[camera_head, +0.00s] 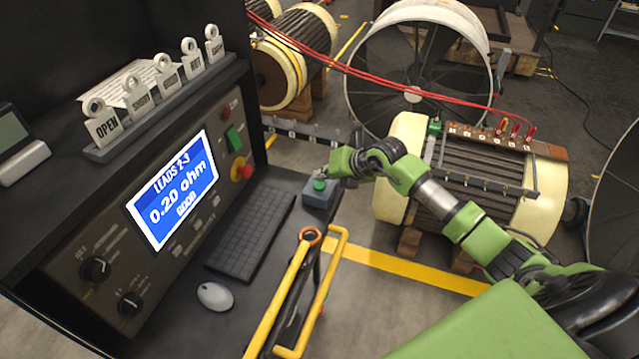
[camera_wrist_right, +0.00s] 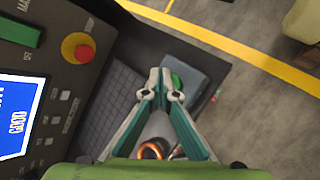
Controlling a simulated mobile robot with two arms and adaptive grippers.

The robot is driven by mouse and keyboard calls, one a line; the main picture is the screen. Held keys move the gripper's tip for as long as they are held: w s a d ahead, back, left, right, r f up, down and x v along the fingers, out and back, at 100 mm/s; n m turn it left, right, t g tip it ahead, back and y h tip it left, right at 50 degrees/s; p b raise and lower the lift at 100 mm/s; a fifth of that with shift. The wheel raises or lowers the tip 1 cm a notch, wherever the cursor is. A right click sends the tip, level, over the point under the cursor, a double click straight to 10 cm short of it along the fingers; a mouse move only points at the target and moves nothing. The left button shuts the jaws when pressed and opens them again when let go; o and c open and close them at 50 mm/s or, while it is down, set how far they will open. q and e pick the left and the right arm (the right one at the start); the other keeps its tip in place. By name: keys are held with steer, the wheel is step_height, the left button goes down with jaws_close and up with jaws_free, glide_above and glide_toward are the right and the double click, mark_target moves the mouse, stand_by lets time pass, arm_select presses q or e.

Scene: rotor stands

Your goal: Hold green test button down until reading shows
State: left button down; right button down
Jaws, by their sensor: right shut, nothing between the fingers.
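The green test button (camera_head: 320,184) sits on a small blue-grey box (camera_head: 318,198) at the right corner of the bench shelf. My right gripper (camera_head: 331,174) is shut and empty, with its fingertips at the button. In the right wrist view the shut fingertips (camera_wrist_right: 160,76) overlap the near side of the green button (camera_wrist_right: 176,80); whether it is pressed down I cannot tell. The display (camera_head: 176,190) reads "LEADS 2-3", "0.20 ohm", and a smaller line that looks like "GOOD" in the wrist view (camera_wrist_right: 14,118). My left gripper is not in view.
A keyboard (camera_head: 252,233) and a mouse (camera_head: 215,296) lie on the shelf left of the box. A yellow handle rail (camera_head: 285,300) stands in front. A red emergency button (camera_head: 241,169) is on the panel. A rotor (camera_head: 480,185) with red leads stands at right.

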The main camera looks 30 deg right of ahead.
mark_target(322, 185)
steer(key=shift+r, duration=0.1)
step_height(322, 185, up, 5)
steer(key=p, duration=0.4)
stand_by(0.4)
